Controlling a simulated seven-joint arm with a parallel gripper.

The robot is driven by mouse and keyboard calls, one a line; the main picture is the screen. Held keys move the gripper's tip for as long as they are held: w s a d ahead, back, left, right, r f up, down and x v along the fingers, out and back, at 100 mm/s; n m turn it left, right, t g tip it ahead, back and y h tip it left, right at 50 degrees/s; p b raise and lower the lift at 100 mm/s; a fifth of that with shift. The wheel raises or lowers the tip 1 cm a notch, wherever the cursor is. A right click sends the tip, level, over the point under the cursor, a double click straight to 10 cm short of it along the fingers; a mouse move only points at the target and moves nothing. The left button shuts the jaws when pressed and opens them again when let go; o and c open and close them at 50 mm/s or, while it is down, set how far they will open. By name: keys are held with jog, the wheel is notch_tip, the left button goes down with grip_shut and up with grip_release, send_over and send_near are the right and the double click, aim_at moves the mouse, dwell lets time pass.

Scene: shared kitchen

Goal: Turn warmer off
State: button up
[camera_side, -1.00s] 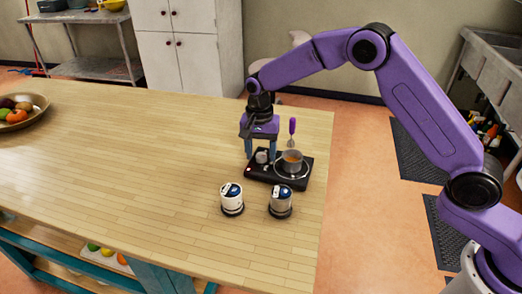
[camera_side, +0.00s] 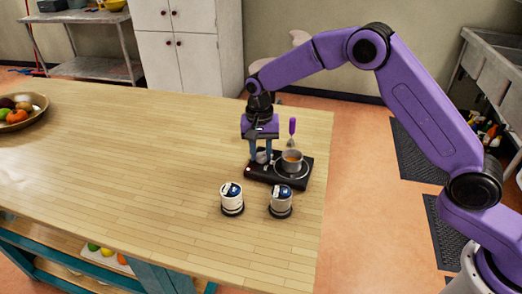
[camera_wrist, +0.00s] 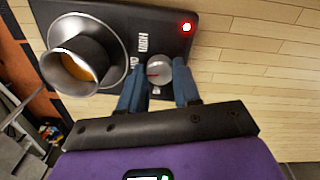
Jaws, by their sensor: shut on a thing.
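The warmer (camera_side: 280,180) is a black slab with a round hot plate on its right, near the right edge of the wooden table. Its silver knob (camera_wrist: 159,75) has a red pointer mark and is between my fingers in the wrist view. A red light (camera_wrist: 186,27) glows at the warmer's corner. A metal pot (camera_side: 291,161) with orange-brown contents stands on the plate; it also shows in the wrist view (camera_wrist: 88,45). My gripper (camera_side: 261,158) points down over the warmer's left part, its blue fingers shut on the knob. In the side view the fingers partly hide the knob.
A purple-handled utensil (camera_side: 292,127) stands upright by the pot. A fruit bowl (camera_side: 38,104) is far left. The table between is clear.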

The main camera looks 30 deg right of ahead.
aim_at(261, 156)
jog(key=n, duration=1.1)
jog(key=shift+n, duration=0.3)
jog(key=shift+n+t, duration=0.3)
jog(key=shift+n, duration=1.6)
jog(key=o, duration=1.1)
jog(key=shift+c, duration=0.2)
jog(key=shift+r, duration=0.1)
notch_tip(261, 156, up, 17)
jog(key=shift+s+a+r, duration=0.15)
jog(key=shift+s+a, duration=0.05)
jog(key=shift+s, duration=0.05)
